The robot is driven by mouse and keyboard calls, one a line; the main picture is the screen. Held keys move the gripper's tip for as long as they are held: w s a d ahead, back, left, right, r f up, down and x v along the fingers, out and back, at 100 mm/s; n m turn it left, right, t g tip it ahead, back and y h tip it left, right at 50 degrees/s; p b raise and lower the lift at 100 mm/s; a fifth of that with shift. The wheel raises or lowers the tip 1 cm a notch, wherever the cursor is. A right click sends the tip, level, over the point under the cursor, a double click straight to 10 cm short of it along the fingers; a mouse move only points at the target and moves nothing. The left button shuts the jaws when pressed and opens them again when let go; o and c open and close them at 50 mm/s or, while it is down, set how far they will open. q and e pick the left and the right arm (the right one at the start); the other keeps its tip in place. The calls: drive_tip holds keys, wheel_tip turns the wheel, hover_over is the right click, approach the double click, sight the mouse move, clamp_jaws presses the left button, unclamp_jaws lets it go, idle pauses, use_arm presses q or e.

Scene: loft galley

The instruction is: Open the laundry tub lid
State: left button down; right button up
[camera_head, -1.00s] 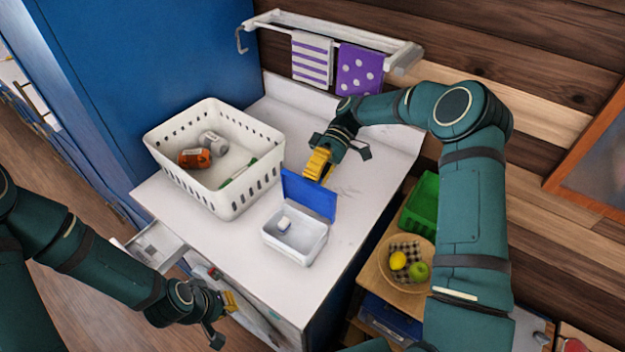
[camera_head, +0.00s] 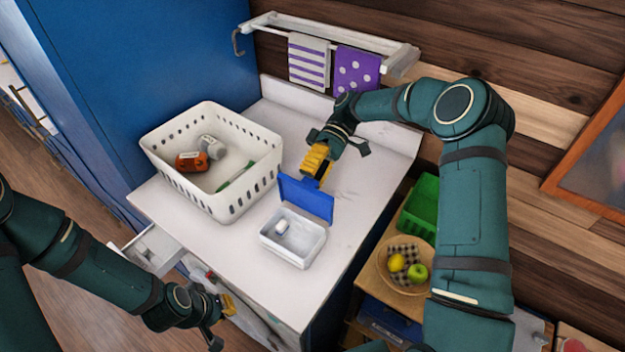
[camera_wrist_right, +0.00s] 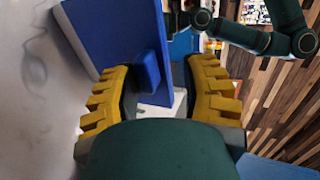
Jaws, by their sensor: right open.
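My right gripper (camera_head: 318,166) is behind the lid's upper part. In the right wrist view, the lid (camera_wrist_right: 103,42) and its blue tab (camera_wrist_right: 147,71) show between the spread yellow fingers of the right gripper (camera_wrist_right: 165,95); contact is unclear. My left gripper (camera_head: 222,318) hangs low beside the counter front; its jaw opening is hard to make out.
A white perforated basket (camera_head: 231,206) with an orange can and a grey can stands left of the tub. A drawer (camera_head: 152,246) is pulled out at the counter front. A towel rail (camera_head: 330,32) is on the wall. A fruit bowl (camera_head: 404,280) and green crate (camera_head: 425,203) are at right.

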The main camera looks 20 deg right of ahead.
wheel_tip(320, 180, up, 8)
drive_tip(key=shift+f, duration=0.1)
idle(0.6)
